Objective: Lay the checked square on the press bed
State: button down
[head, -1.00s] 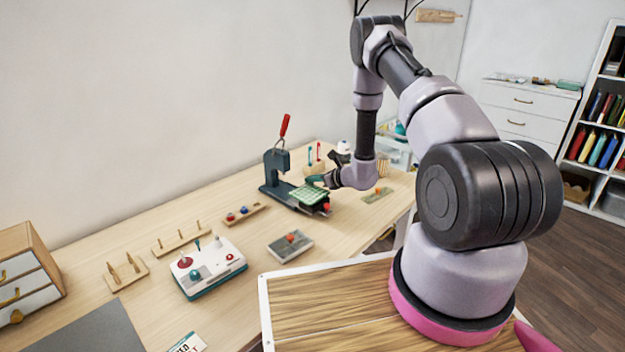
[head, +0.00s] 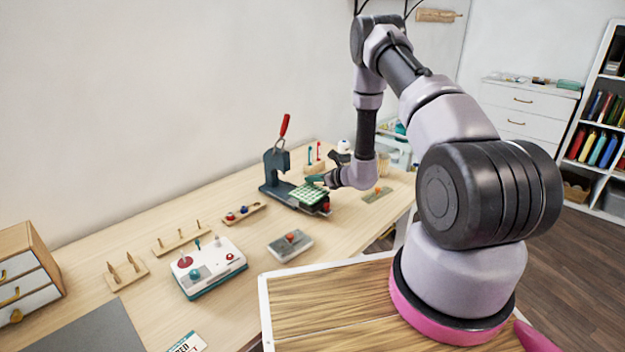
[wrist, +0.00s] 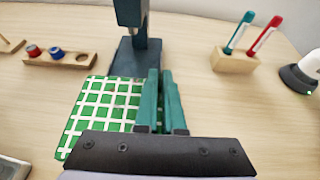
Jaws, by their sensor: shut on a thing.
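The checked square (head: 306,195), green with white lines, lies roughly flat over the bed of the dark press (head: 273,172). In the wrist view the checked square (wrist: 97,112) extends to the left of my fingers, its near edge hidden by the gripper body. My gripper (head: 320,180) reaches in from the right; its teal fingers (wrist: 161,75) are close together on the square's right edge. The press column (wrist: 133,50) stands just beyond the square.
A wooden block with a red and a teal pen (wrist: 238,60) stands right of the press. A spool rack (head: 241,213) is to the left. A grey box with an orange knob (head: 290,245) sits in front. Bare table lies between them.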

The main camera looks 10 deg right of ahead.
jog(key=shift+f, duration=0.4)
dwell(1.1)
jog(key=c, duration=0.9)
grip_release()
jog(key=shift+c, duration=0.2)
jog(key=v, duration=1)
jog(key=shift+s+d, duration=0.2)
jog(key=shift+s, duration=0.15)
jog(key=shift+r, duration=0.1)
